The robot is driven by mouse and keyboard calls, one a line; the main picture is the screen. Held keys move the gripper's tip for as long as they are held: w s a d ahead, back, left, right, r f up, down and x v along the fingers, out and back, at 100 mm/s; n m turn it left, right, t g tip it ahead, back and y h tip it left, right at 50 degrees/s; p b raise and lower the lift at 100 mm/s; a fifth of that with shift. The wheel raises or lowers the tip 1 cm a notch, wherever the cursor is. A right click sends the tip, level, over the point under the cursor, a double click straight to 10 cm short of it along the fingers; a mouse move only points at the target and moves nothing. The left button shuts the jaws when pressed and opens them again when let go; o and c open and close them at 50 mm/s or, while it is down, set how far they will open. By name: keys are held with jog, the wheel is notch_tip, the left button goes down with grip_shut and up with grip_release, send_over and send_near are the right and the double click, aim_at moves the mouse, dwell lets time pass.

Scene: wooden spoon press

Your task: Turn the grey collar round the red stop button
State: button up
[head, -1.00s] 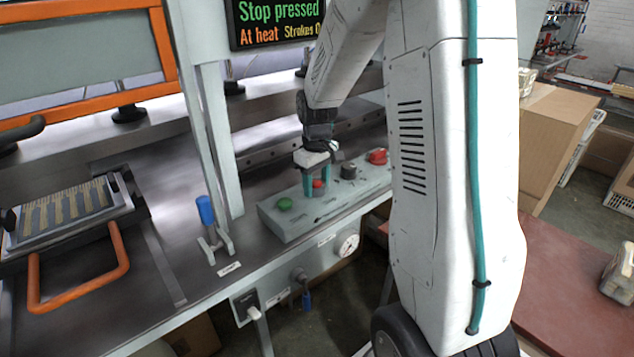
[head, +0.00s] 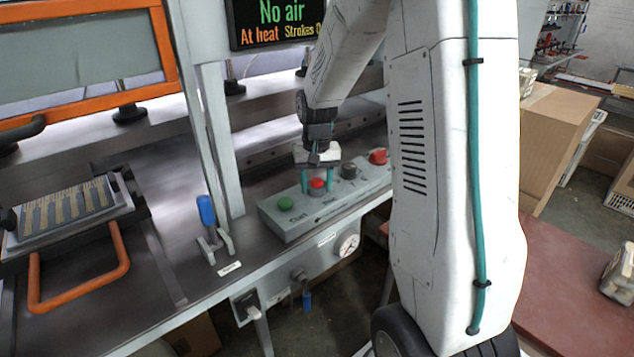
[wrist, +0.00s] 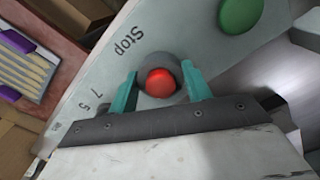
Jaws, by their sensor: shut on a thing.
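The red stop button (head: 316,183) stands on the grey control box (head: 300,228), and the wrist view shows it too (wrist: 160,84). The grey collar (wrist: 158,61) rings its base, beside the word "Stop". My gripper (head: 317,188) points down over the button. Its two teal fingers stand on opposite sides of the collar and are shut on it, as the wrist view (wrist: 159,75) shows. The red cap shows between the fingers. The display (head: 278,22) reads "No air", with "At heat" and "Strokes" below.
A green button (head: 284,202) sits left of the stop button; a black knob (head: 348,171) and a red knob (head: 378,157) sit to its right. A blue-handled lever (head: 206,210) stands left of the box. A gauge (head: 347,245) is on the front panel below.

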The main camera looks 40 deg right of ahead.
dwell(0.5)
jog(key=o, duration=1)
jog(key=shift+c, duration=0.2)
jog(key=shift+r, duration=0.1)
notch_tip(320, 180, up, 8)
jog(key=shift+f, duration=0.15)
